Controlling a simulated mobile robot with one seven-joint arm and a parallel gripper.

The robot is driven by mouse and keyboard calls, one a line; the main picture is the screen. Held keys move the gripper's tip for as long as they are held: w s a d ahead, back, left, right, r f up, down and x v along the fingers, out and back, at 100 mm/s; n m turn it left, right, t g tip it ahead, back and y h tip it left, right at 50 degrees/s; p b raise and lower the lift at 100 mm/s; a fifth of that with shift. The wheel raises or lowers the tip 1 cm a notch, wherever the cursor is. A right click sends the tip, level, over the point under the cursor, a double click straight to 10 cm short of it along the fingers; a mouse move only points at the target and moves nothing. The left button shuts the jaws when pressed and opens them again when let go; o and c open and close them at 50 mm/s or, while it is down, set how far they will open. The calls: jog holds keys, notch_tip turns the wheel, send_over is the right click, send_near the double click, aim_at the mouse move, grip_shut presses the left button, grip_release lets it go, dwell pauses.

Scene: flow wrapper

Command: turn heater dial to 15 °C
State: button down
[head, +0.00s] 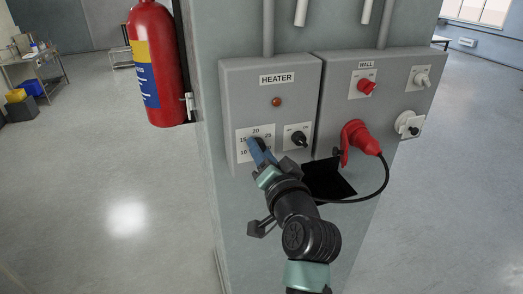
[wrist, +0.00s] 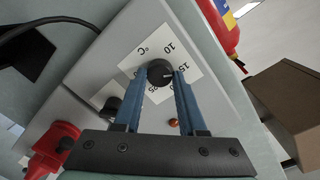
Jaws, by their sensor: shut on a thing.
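The heater dial (wrist: 160,72) is a round black knob on a white scale plate (wrist: 170,35), which also shows on the grey HEATER box (head: 236,80) in the head view. My gripper (wrist: 160,75) has its two blue fingers on opposite sides of the dial and is shut on it. A small light mark on the dial seems to point right, towards the 15 side; its exact reading is unclear. In the head view my gripper (head: 257,150) hides the dial and part of the scale; 10, 15, 20 and 25 stay readable.
A small black switch (head: 299,138) sits right of the dial. The WALL box (head: 335,100) beside it carries a red knob (head: 366,86) and a red plug (head: 360,138) with a hanging black cable. A fire extinguisher (head: 156,60) hangs to the left.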

dwell(0.4)
jog(key=shift+c, duration=2.4)
grip_release()
jog(key=b+v, duration=0.5)
jog(key=v, duration=0.8)
